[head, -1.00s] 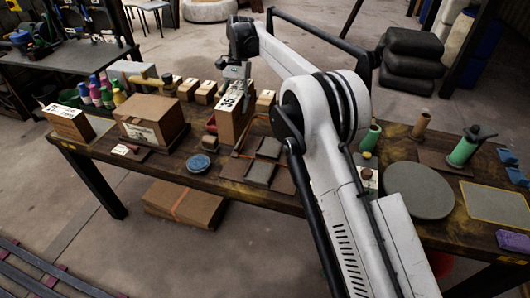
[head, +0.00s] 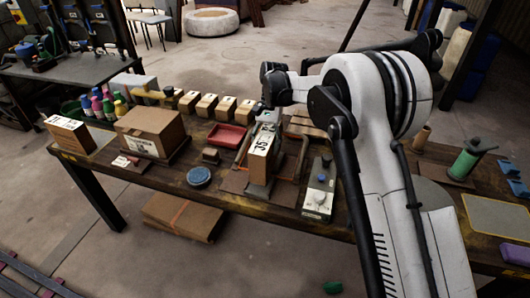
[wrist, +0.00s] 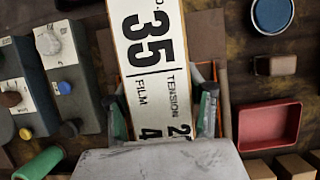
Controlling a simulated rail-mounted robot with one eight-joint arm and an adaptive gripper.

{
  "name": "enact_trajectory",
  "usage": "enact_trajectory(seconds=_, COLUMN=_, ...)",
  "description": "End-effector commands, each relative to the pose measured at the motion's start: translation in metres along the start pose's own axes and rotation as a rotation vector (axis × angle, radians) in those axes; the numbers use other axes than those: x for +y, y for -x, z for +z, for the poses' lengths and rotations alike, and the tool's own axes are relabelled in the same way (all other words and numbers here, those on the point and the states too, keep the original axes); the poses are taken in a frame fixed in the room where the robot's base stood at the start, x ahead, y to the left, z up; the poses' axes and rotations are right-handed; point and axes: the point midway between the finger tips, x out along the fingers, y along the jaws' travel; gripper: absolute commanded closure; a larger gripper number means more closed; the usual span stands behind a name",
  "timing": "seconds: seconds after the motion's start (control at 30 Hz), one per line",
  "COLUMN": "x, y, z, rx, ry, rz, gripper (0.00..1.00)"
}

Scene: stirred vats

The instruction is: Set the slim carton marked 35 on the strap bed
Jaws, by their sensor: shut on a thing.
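My gripper (head: 266,122) is shut on the slim carton marked 35 (head: 260,160), holding it upright by its upper end. In the wrist view, my gripper's fingers (wrist: 163,113) press on both sides of the carton (wrist: 140,50), whose white label reads 35, FILM and TENSION. The carton stands over a low fixture with dark grey pads, which seems to be the strap bed (head: 234,182), with a brown curved bar beside it. The carton hides much of the fixture. I cannot tell whether its bottom touches it.
A control box with knobs (head: 318,195) stands close on the right. A red tray (head: 228,137), a small brown block (head: 210,155) and a blue disc (head: 198,177) lie to the left. Several small cartons (head: 207,106) line the back. A large box (head: 148,132) sits further left.

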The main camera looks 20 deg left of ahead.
Motion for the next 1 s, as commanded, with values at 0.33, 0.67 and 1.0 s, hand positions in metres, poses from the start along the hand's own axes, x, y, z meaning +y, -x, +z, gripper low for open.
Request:
enact_trajectory(seconds=0.33, x=0.0, y=-0.025, z=-0.011, rx=0.0, ry=0.0, rz=0.0, gripper=1.0)
enact_trajectory(seconds=0.67, x=0.0, y=-0.029, z=-0.012, rx=0.0, ry=0.0, rz=0.0, gripper=0.46)
enact_trajectory(seconds=1.0, x=0.0, y=-0.028, z=-0.011, rx=0.0, ry=0.0, rz=0.0, gripper=0.34)
